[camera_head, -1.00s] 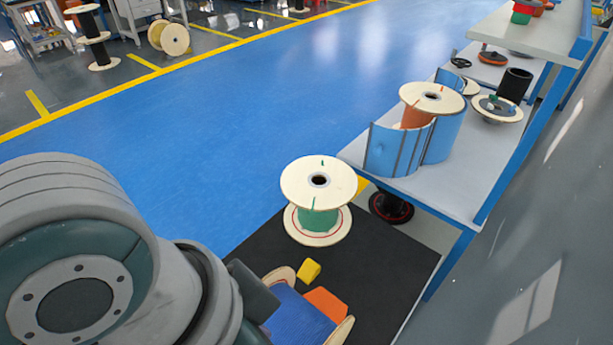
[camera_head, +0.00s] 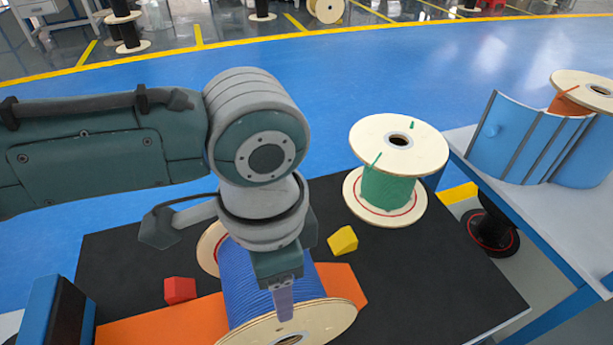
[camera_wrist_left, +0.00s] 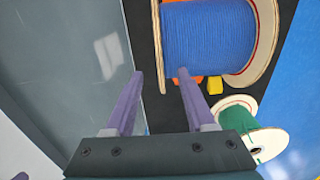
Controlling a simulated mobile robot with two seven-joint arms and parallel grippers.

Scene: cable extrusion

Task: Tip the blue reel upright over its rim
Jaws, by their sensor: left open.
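The blue reel (camera_head: 252,281) lies on its side, with its axle level, on the black mat (camera_head: 130,240). Its near wooden flange (camera_head: 322,317) faces the bottom of the head view; its far flange is partly behind my arm. My left gripper (camera_head: 284,312) points down at the near flange. In the left wrist view the open left gripper (camera_wrist_left: 160,76) has the edge of one flange (camera_wrist_left: 157,45) lined up between its two fingers, with blue winding (camera_wrist_left: 208,38) beyond the right finger. I cannot tell whether it touches. My right gripper is not in view.
An orange piece (camera_head: 345,284) lies by the reel, with a red block (camera_head: 180,290) to the left and a yellow block (camera_head: 343,240) to the right. A green reel (camera_head: 388,187) stands upright on the mat. A table (camera_head: 560,215) with a blue curved panel (camera_head: 525,135) is at right.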

